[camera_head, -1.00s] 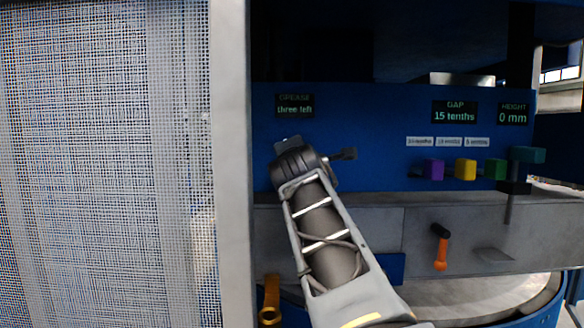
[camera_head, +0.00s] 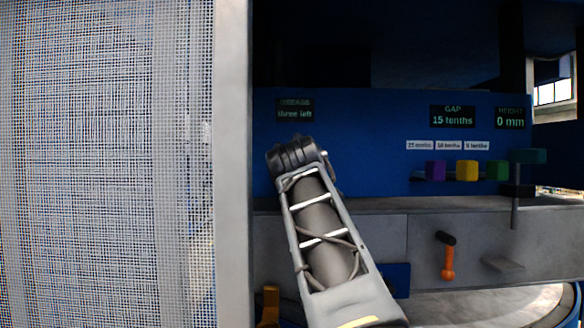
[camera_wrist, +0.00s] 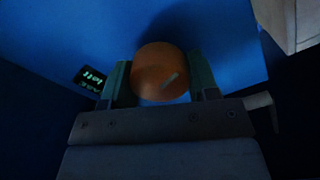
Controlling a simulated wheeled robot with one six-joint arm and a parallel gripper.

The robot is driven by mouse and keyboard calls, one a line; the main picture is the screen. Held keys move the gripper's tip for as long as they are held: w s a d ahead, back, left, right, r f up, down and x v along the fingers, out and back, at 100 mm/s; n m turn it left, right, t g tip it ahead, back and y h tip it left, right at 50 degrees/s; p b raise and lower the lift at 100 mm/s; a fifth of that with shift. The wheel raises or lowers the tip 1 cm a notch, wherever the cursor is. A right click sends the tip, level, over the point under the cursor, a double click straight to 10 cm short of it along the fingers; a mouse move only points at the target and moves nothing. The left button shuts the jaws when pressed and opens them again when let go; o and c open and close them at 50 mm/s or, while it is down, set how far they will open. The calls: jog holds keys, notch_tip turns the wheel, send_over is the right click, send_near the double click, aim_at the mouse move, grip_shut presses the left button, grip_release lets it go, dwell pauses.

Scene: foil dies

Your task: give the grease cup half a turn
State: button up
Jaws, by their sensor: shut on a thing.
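The grease cup (camera_wrist: 158,68) is a round orange-brown knob with a short pale mark on its face, seen in the wrist view against the blue panel. My gripper (camera_wrist: 162,82) is shut on it, with one finger on each side. In the head view my arm hides the cup and the fingers. The grease display (camera_head: 295,110) above my wrist reads "three left". Part of it also shows at the left of the wrist view (camera_wrist: 90,78).
A mesh guard (camera_head: 110,160) with a grey post (camera_head: 231,160) stands close on the left. The gap display (camera_head: 452,116) reads 15 tenths.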

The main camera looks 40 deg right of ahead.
jog(key=shift+m+b, duration=0.35)
jog(key=shift+m, duration=0.85)
jog(key=o, duration=0.9)
jog(key=b+v, duration=0.3)
jog(key=v, duration=1)
jog(key=shift+s+a+b, duration=0.25)
jog(key=shift+a+b, duration=0.05)
jog(key=shift+b, duration=0.1)
